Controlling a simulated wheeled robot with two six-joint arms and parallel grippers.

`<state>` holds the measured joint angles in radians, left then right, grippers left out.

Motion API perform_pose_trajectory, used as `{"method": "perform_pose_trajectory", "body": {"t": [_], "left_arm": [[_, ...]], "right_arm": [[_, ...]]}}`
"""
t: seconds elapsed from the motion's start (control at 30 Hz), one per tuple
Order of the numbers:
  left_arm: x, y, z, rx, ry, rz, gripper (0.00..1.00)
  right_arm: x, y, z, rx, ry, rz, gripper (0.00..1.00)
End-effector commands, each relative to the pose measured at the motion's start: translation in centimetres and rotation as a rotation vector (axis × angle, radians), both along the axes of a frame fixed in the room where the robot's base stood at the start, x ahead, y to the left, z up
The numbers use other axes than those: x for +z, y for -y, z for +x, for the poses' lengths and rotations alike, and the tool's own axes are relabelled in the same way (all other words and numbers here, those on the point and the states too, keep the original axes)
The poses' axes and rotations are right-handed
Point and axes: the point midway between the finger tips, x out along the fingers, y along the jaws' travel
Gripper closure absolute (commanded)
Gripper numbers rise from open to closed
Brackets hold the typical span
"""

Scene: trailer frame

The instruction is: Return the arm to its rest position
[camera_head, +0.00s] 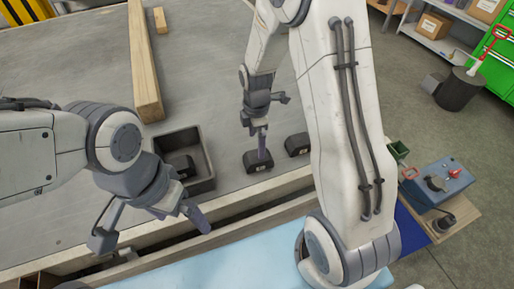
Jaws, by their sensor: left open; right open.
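My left arm comes in from the left, and its gripper (150,226) is open and empty over the near edge of the trailer frame, in front of the grey bin (203,185). My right arm comes down from the top, and its gripper (262,132) is open. One of its fingers points down at a black block (258,167) on the grey deck; I cannot tell whether it touches. A second black block (298,146) lies to the right, partly hidden by my arm. Another dark block (184,167) lies inside the bin.
A long wooden beam (143,70) lies on the deck (70,90) behind the bin. A light blue surface (215,270) is in front. At right are a blue box (446,184) on a wooden board, a dark cylinder (461,90), shelves and a green cabinet (497,62).

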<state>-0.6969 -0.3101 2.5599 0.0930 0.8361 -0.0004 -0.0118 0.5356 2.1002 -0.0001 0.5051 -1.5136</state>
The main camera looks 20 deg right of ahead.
Motion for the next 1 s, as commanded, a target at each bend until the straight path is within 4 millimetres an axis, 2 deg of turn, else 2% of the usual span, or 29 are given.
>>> {"method": "perform_pose_trajectory", "body": {"t": [0.2, 0.57, 0.77, 1.0], "left_arm": [[0.0, 0.0, 0.0, 0.0, 0.0, 0.0, 0.0], [0.0, 0.0, 0.0, 0.0, 0.0, 0.0, 0.0], [-0.2, 0.0, 0.0, 0.0, 0.0, 0.0, 0.0], [0.1, 0.0, 0.0, 0.0, 0.0, 0.0, 0.0]], "right_arm": [[1.0, 0.0, 0.0, 0.0, -0.001, 0.0, 0.0], [0.4, 0.0, -0.1, 0.0, -0.003, 0.0, 0.0], [-2.5, 0.0, -0.1, 0.0, -0.006, 0.0, 0.0], [-7.1, 0.8, 0.4, -0.003, -0.006, 0.0, 0.0]]}}
